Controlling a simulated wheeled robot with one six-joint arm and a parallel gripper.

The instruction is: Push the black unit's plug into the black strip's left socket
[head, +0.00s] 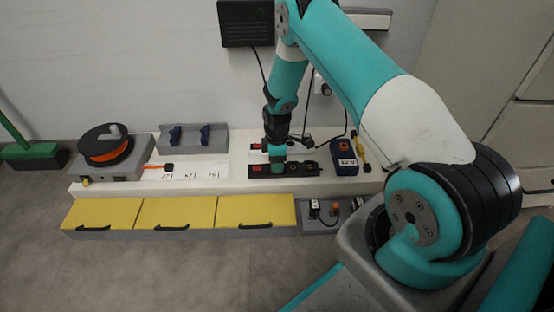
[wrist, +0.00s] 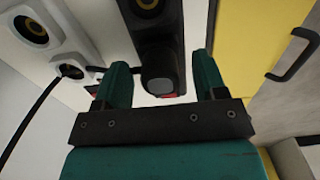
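The black unit (head: 245,23) hangs on the wall, and its cable runs down behind my arm. The black strip (head: 309,170) lies on the white bench top, with a red switch at its left end. My gripper (head: 278,163) is low over the strip's left part and hides the left socket in the head view. In the wrist view my gripper (wrist: 163,82) is open. A dark block (wrist: 160,65), apparently the plug, stands between the fingers over the strip (wrist: 147,28), with gaps on both sides. How deep it sits I cannot tell.
A white strip (wrist: 85,45) with a plugged-in cable lies beside the black one. A blue 12 V box (head: 345,155) stands to the right, with loose cables nearby. Yellow drawers (head: 255,210) are in front.

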